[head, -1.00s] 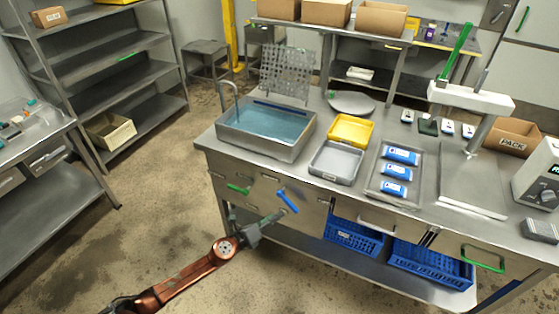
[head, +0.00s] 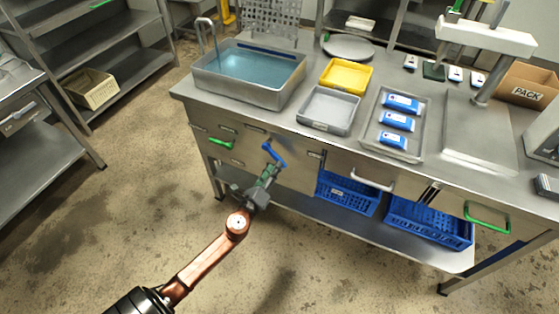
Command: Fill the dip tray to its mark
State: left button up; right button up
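The dip tray (head: 285,98) is a deep metal basin at the back left of the bench, holding blue water (head: 250,66). A dark blue line (head: 266,50) runs along its inner back wall, above the water. A blue lever (head: 273,152) slants on the bench front below the tray. My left gripper (head: 269,172) is at the lever's lower end, fingers pointing up at it. Contact and finger gap are unclear. My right gripper is out of view.
A green handle (head: 221,144) is left of the lever. On the bench are a yellow tray (head: 345,87), a grey tray (head: 329,125) and a metal tray with blue packs (head: 400,122). Blue crates (head: 429,224) sit on the lower shelf. The floor at left is clear.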

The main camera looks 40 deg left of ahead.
pick_arm(q)
jog(key=x, duration=0.5)
jog(key=shift+c, duration=0.7)
grip_shut()
jog(key=shift+f, duration=0.1)
